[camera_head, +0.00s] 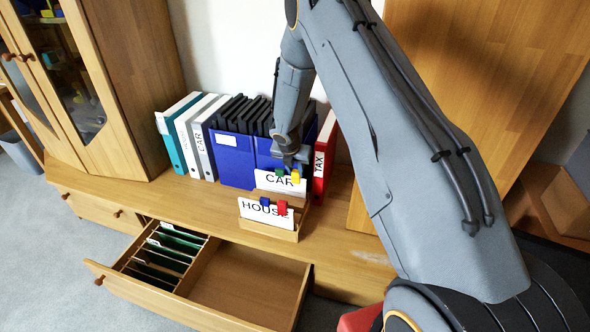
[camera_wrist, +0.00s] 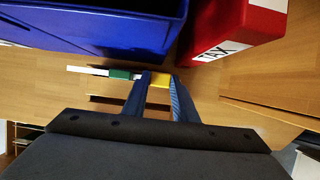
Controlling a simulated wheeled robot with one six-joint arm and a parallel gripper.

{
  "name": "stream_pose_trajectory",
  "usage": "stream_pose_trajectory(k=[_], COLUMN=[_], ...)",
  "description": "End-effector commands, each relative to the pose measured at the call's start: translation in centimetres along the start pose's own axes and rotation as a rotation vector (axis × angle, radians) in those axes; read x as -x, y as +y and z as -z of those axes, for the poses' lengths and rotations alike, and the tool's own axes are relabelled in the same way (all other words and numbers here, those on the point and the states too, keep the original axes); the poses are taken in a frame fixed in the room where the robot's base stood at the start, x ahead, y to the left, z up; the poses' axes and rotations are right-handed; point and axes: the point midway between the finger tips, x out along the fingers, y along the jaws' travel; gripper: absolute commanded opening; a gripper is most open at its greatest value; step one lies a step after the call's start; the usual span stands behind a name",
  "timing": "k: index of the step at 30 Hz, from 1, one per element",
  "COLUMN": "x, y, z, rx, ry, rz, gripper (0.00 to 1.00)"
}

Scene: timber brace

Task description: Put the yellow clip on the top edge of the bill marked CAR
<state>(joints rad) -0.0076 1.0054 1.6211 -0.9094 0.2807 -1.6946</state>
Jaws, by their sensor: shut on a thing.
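The CAR bill (camera_head: 268,182) stands upright in a small wooden stand (camera_head: 270,231), behind the HOUSE bill (camera_head: 252,211). A green clip (camera_head: 280,173) sits on the CAR bill's top edge. The yellow clip (camera_head: 295,177) is just right of it, at the bill's top right. My gripper (camera_head: 291,160) comes down from above, shut on the yellow clip. In the wrist view, the yellow clip (camera_wrist: 159,88) shows between my fingers (camera_wrist: 158,95), in line with the green clip (camera_wrist: 120,74). Whether the yellow clip grips the paper cannot be told.
Blue (camera_head: 265,202) and red (camera_head: 282,208) clips sit on the HOUSE bill. An open drawer (camera_head: 245,285) with dividers juts out in front.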

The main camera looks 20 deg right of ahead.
Motion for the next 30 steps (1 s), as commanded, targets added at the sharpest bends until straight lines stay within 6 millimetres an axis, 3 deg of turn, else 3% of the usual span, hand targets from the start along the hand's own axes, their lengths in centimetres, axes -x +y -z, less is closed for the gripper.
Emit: stream_pose_trajectory(k=[14, 15, 18, 25, 28, 30], x=[-0.39, -0.39, -0.39, -0.38, -0.39, -0.39], y=[0.00, 0.00, 0.00, 0.01, 0.01, 0.01], z=[0.17, 0.17, 0.17, 0.16, 0.17, 0.17], rx=[0.000, 0.000, 0.000, 0.000, 0.000, 0.000], ry=[0.000, 0.000, 0.000, 0.000, 0.000, 0.000], rz=[0.000, 0.000, 0.000, 0.000, 0.000, 0.000], gripper=[0.00, 0.27, 0.44, 0.47, 0.64, 0.66])
